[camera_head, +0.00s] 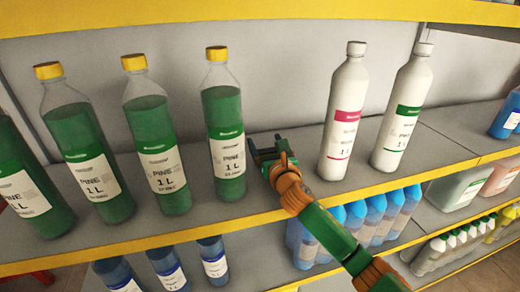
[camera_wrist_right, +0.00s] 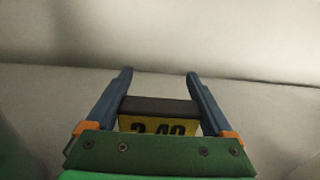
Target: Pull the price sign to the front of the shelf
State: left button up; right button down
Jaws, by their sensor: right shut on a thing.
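The price sign (camera_wrist_right: 158,106) shows in the right wrist view as a small block with a dark top edge and a yellow face with black digits, partly cut off by my gripper's body. My right gripper (camera_head: 265,143) reaches over the shelf's front edge into the gap between the green bottles and the white bottles. In the right wrist view its two blue fingers (camera_wrist_right: 158,76) stand on either side of the sign and are shut on it. In the head view I cannot make out the sign clearly. My left gripper is not in view.
A green pine bottle (camera_head: 224,130) stands just left of my right gripper, with several more further left. A white bottle (camera_head: 343,115) stands to its right, with another beside it. The shelf's yellow front edge (camera_head: 130,245) runs below. Blue bottles (camera_head: 375,215) stand on the shelf underneath.

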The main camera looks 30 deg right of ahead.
jog(key=shift+s+a+f, duration=0.15)
jog(key=shift+s+f, duration=0.3)
jog(key=shift+s, duration=0.2)
jog(key=v, duration=0.4)
jog(key=shift+s+r+b, duration=0.15)
jog(key=shift+s+b, duration=0.05)
jog(key=shift+b, duration=0.1)
jog(key=shift+s, duration=0.35)
jog(key=v, duration=0.3)
jog(key=p+v, duration=0.1)
jog(key=shift+s+d+r, duration=0.1)
jog(key=shift+s+d, duration=0.15)
jog(key=shift+s, duration=0.2)
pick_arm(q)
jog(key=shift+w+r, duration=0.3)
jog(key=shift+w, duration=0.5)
